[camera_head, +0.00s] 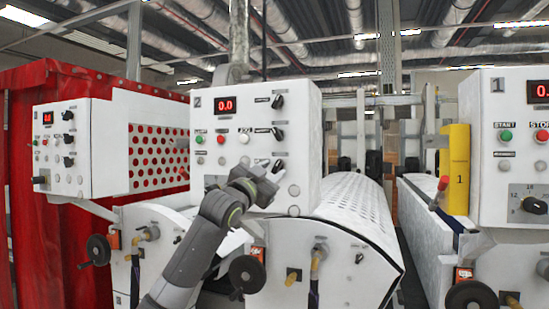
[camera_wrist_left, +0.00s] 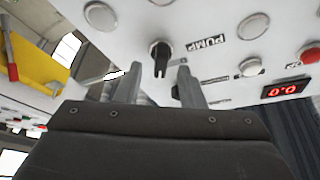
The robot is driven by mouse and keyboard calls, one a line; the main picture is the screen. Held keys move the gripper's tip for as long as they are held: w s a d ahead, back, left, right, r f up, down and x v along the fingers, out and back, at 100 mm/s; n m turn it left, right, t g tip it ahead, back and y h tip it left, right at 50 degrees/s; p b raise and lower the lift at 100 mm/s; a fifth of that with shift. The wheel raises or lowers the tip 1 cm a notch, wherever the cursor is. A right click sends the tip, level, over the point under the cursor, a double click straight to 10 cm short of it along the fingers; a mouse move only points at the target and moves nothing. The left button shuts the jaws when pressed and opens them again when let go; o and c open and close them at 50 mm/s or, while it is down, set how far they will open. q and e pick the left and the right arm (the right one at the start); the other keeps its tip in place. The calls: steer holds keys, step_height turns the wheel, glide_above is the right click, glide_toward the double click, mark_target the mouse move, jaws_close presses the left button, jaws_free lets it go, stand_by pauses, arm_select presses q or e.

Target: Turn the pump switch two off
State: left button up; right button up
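The panel of unit two (camera_head: 255,90) is a white box with a red 0.0 display, buttons and black knobs. My left gripper (camera_head: 272,168) is in front of its lower right part and hides some controls there. In the left wrist view, a black rotary switch (camera_wrist_left: 159,48) sits beside the PUMP label, which appears upside down. The left gripper's two grey fingers (camera_wrist_left: 172,72) are apart, with their tips close to this switch. Whether they touch it I cannot tell. My right gripper is in neither view.
Another black knob (camera_head: 277,133) and a top knob (camera_head: 277,101) are above the gripper. White round buttons (camera_wrist_left: 254,26) lie near the PUMP label. A perforated white roller cover (camera_head: 350,205) is to the right, and panel one (camera_head: 512,120) stands beyond it.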

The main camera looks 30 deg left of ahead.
mark_target(277, 166)
arm_select(q)
steer(key=shift+p+x, duration=0.45)
steer(key=shift+x, duration=0.65)
jaws_close()
